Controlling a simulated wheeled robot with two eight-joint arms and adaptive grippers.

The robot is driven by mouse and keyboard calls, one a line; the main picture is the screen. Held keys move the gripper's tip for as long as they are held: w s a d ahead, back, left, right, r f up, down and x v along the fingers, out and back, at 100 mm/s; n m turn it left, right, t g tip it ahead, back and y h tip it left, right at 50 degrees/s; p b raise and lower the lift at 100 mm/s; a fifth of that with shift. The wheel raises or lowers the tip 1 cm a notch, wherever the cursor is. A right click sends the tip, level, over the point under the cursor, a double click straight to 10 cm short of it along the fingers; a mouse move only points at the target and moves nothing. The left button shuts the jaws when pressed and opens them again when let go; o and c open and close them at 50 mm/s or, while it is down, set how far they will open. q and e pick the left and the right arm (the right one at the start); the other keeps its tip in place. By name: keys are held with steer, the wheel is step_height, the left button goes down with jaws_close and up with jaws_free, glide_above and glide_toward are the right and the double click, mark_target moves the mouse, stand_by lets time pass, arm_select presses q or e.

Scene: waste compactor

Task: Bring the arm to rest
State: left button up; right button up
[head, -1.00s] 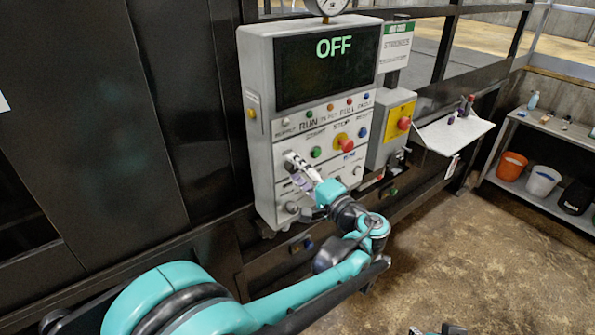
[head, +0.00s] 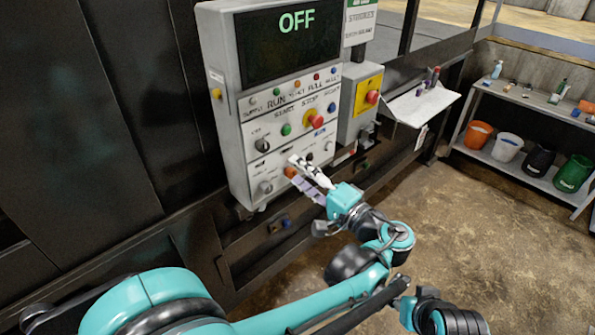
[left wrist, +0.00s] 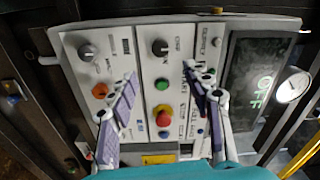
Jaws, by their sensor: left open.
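The control panel (head: 240,165) stands upright at the centre of the head view; its display (head: 290,45) reads OFF. My left gripper (head: 308,178) is open and empty in front of the panel's lower right part, seemingly clear of its surface. A black selector knob (head: 262,145) shows uncovered to the left of the gripper. In the left wrist view my left gripper (left wrist: 160,82) has its two fingers spread, with the red stop button (left wrist: 162,113) and green start button (left wrist: 162,84) seen between them. My right gripper's fingers do not show.
A smaller box with a red button (head: 372,97) and a sloped shelf (head: 425,105) adjoin the panel on the right. A grey rack (head: 520,105) with several buckets stands at the far right. The floor (head: 480,220) between is clear.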

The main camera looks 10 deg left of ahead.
arm_select(q)
steer(key=s+a+f+n+g+h+b, duration=0.1)
steer(key=s+a+f+g+h+b, duration=0.15)
steer(key=a+f, duration=0.45)
steer(key=s+a+f+g+h+b, duration=0.2)
steer(key=s+a+f+h+b, duration=0.15)
steer(key=a+f, duration=0.35)
steer(key=s+d+f+n+h+b, duration=0.2)
steer(key=s+f+h, duration=0.2)
steer(key=f, duration=0.3)
steer(key=s+d+f+n+h+b, duration=0.2)
steer(key=s+f+h+b, duration=0.1)
steer(key=s+f, duration=0.4)
steer(key=shift+s+f+n+h+b, duration=0.3)
steer(key=shift+f+n+h+b, duration=0.1)
steer(key=shift+f+h, duration=0.2)
